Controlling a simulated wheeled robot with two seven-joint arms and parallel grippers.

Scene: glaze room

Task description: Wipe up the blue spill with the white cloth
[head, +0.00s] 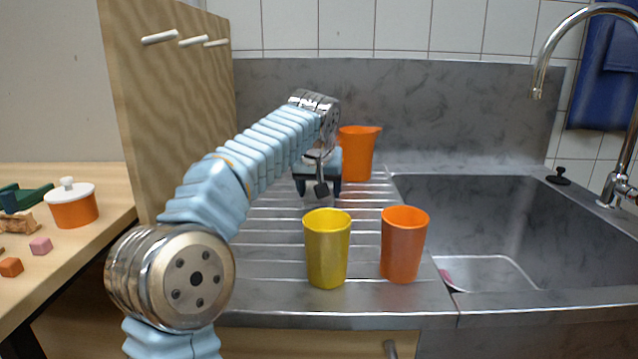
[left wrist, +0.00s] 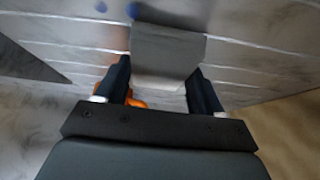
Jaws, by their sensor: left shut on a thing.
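My left gripper (head: 318,189) is over the ribbed steel drainboard, behind the yellow cup and in front of the orange jug. In the left wrist view its two dark fingers (left wrist: 160,70) are shut on the white cloth (left wrist: 168,48), which looks pale grey and flat and extends beyond the fingertips. Small patches of the blue spill (left wrist: 133,10) show on the drainboard near the top edge of that view, just past the cloth. I cannot make out the spill in the head view, or tell whether the cloth touches the surface. My right gripper is not in view.
A yellow cup (head: 327,250) and an orange cup (head: 403,245) stand at the drainboard's front. An orange jug (head: 358,152) stands behind my gripper. The sink (head: 490,225) lies right, a wooden pegboard (head: 165,100) left. An orange pot (head: 72,207) sits on the left table.

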